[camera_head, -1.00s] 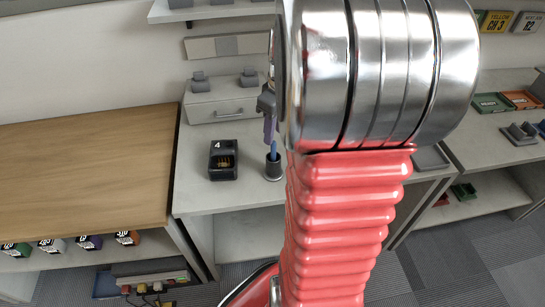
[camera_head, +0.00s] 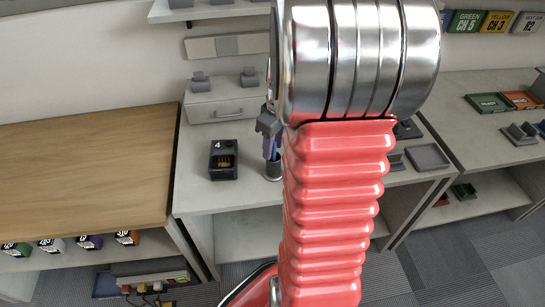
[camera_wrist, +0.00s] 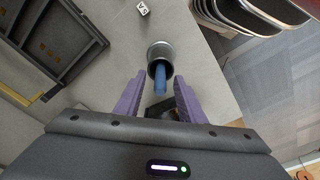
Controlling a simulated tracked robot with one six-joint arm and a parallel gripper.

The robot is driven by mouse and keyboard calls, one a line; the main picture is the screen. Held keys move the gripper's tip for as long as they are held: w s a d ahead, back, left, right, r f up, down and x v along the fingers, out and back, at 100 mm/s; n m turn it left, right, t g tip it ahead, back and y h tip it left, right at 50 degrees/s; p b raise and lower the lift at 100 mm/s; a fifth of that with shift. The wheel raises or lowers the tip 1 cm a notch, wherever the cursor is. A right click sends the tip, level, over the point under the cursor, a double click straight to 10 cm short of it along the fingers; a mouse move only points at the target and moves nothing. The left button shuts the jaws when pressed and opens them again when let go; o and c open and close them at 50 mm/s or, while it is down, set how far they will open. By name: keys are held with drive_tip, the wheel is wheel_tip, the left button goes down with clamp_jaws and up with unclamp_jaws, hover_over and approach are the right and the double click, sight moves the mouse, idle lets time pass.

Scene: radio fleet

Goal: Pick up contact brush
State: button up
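The contact brush shows as a blue handle (camera_wrist: 160,80) in the wrist view, standing in a grey cylindrical cup (camera_wrist: 160,52). The cup (camera_head: 273,170) also shows in the head view, on the grey counter beside the black dock marked 4. My gripper (camera_wrist: 160,90) has its two purple fingers apart, one on each side of the blue handle, with gaps visible. In the head view my gripper (camera_head: 270,142) is just above the cup, pointing down, and hides most of the brush. The brush's lower end is hidden in the cup.
A small drawer unit (camera_head: 222,108) is behind. A grey tray (camera_head: 428,157) lies to the right. My arm hides part of the counter.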

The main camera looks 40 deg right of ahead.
drive_tip(key=shift+c, duration=0.2)
idle(0.4)
clamp_jaws()
